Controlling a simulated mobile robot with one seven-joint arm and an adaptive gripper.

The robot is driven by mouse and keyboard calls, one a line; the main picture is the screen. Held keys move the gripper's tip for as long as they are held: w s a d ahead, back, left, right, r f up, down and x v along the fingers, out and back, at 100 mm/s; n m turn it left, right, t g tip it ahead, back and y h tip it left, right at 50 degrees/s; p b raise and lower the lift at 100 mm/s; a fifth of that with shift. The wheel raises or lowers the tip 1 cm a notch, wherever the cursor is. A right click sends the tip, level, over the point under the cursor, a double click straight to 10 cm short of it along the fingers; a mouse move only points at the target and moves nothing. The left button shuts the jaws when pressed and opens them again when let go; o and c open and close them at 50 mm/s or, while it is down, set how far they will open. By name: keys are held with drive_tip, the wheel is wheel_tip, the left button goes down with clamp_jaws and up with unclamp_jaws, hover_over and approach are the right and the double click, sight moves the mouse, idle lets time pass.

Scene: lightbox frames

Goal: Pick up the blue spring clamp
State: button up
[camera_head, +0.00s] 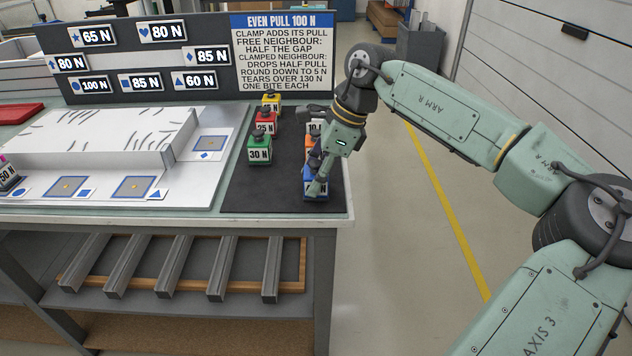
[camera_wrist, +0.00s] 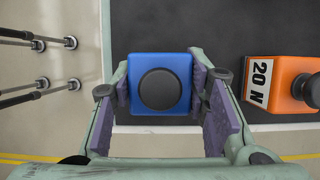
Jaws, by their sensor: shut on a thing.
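The blue spring clamp (camera_head: 309,188) is at the front right of the dark mat (camera_head: 250,197), near the table's front edge. In the wrist view the blue clamp (camera_wrist: 160,62) shows from above as a blue block with a round black knob. My gripper (camera_head: 317,184) points down at it from above. In the wrist view my gripper (camera_wrist: 161,92) has its purple-padded fingers on the clamp's left and right sides, shut on it. The clamp appears to be at mat level; any small gap beneath is hidden. Its label is mostly covered by a finger.
An orange 20 N clamp (camera_wrist: 287,79) stands close to the right in the wrist view. Green 30 N (camera_head: 260,150), red 25 N (camera_head: 264,124) and yellow (camera_head: 271,103) clamps stand farther left and back.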

sight(316, 162)
drive_tip(key=shift+r, duration=0.1)
drive_tip(key=shift+c, duration=0.3)
drive_tip(key=shift+r+b, duration=0.3)
drive_tip(key=shift+r, duration=0.15)
wheel_tip(316, 162, up, 2)
drive_tip(key=shift+b, duration=0.35)
drive_tip(key=s+a+r+b, duration=0.1)
drive_tip(key=s+a+b, duration=0.1)
drive_tip(key=s+a, duration=0.2)
drive_tip(key=s+a+r+b, duration=0.1)
drive_tip(key=s+a, duration=0.3)
drive_tip(key=s, duration=0.5)
drive_tip(key=shift+s+a+b, duration=0.25)
drive_tip(key=shift+s+b, duration=0.05)
drive_tip(key=shift+b, duration=0.5)
